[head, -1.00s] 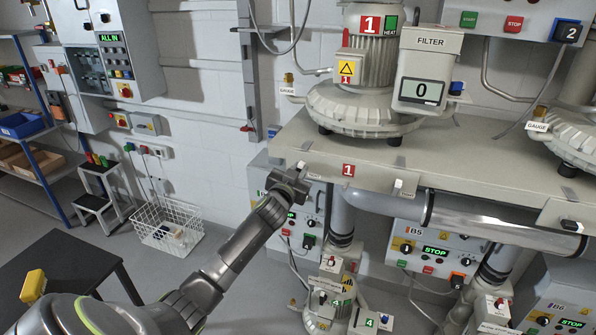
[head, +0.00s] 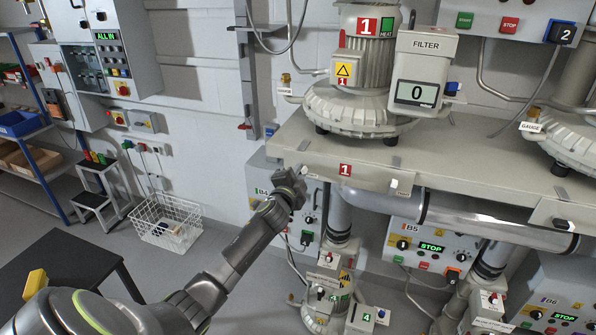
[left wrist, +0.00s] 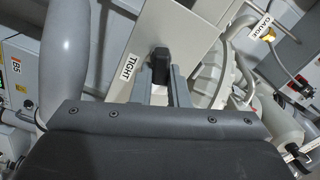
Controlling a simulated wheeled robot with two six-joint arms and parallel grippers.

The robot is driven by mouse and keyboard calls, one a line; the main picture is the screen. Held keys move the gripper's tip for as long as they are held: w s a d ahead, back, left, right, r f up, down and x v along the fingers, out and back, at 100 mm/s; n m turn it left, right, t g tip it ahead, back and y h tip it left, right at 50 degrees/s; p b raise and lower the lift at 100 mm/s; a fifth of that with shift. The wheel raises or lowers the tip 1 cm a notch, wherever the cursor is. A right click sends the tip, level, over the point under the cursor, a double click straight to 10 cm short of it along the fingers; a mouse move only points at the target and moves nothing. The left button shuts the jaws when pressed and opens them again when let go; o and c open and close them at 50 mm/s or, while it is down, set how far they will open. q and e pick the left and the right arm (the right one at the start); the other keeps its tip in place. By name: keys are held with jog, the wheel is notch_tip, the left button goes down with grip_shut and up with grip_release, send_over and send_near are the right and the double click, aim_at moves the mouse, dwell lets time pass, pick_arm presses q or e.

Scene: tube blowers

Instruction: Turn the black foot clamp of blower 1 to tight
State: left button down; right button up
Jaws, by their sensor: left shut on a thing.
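Blower 1 (head: 350,105) stands on the grey bench (head: 440,150), with a red "1" label (head: 345,169) on the front edge below it. My left gripper (head: 288,180) is at the left end of that front edge. In the left wrist view, the two fingers (left wrist: 161,84) are shut on the black foot clamp (left wrist: 161,58), a small dark block on a pale plate. A "TIGHT" label (left wrist: 128,67) is just left of it. The fingers hide part of the clamp, and I cannot tell its exact angle. My right gripper is out of view.
The filter box (head: 416,90) showing "0" stands beside the blower. A thick grey pipe (head: 380,200) runs below the bench edge. Control boxes, one marked B5 (head: 425,238), hang underneath. A white wire basket (head: 165,222) stands on the floor at left.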

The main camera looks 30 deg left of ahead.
pick_arm(q)
jog(key=shift+d+f+m+p, duration=0.15)
jog(key=shift+m+p, duration=0.1)
jog(key=shift+m, duration=0.9)
jog(key=shift+a+f+m+p, duration=0.1)
jog(key=shift+m+p, duration=0.15)
jog(key=shift+m, duration=0.9)
jog(key=c, duration=1.4)
grip_release()
jog(key=b+v, duration=0.2)
jog(key=v, duration=1.5)
jog(key=shift+s+b, duration=0.2)
jog(key=shift+b, duration=0.1)
jog(key=shift+f, duration=0.15)
